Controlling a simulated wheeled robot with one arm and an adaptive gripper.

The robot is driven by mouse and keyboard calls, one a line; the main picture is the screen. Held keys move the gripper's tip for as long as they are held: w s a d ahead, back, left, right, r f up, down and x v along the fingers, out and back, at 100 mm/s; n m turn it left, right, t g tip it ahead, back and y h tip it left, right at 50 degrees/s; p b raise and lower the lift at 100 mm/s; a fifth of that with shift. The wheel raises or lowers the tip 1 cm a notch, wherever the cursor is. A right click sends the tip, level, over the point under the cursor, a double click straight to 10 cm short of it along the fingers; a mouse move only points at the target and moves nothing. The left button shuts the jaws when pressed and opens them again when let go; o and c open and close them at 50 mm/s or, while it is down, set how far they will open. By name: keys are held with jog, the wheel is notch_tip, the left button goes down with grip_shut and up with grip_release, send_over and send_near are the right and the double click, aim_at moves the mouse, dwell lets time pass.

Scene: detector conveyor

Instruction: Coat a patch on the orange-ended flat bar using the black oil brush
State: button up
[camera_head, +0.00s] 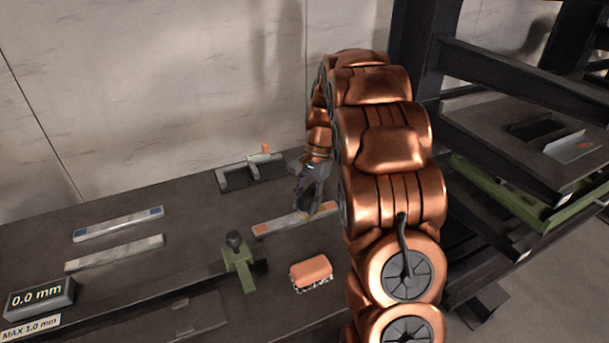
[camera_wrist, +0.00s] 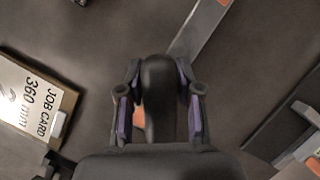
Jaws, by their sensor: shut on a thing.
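The flat bar (camera_head: 290,222) with orange ends lies on the dark bench in the head view. In the wrist view its grey middle (camera_wrist: 198,32) runs from the upper right in under my gripper, with one orange end at the top and orange showing beside the brush. My gripper (camera_head: 306,207) is over the bar near its right part. In the wrist view my gripper (camera_wrist: 160,110) is shut on the black oil brush (camera_wrist: 158,85), which stands between the purple-sided fingers. The brush's tip is hidden, so I cannot tell whether it touches the bar.
A blue-ended bar (camera_head: 118,224) and a pale-ended bar (camera_head: 115,253) lie left. An orange-topped block (camera_head: 311,272), a green stand (camera_head: 238,262) and a grey bracket (camera_head: 250,176) are nearby. A 0.0 mm display (camera_head: 40,297) stands front left. A job card (camera_wrist: 35,100) shows in the wrist view.

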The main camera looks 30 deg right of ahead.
notch_tip(320, 180, up, 3)
jog(key=shift+w+f+p, duration=0.1)
jog(key=shift+f+p, duration=0.05)
jog(key=shift+p, duration=0.2)
jog(key=shift+r+p, duration=1.15)
jog(key=shift+r, duration=1.65)
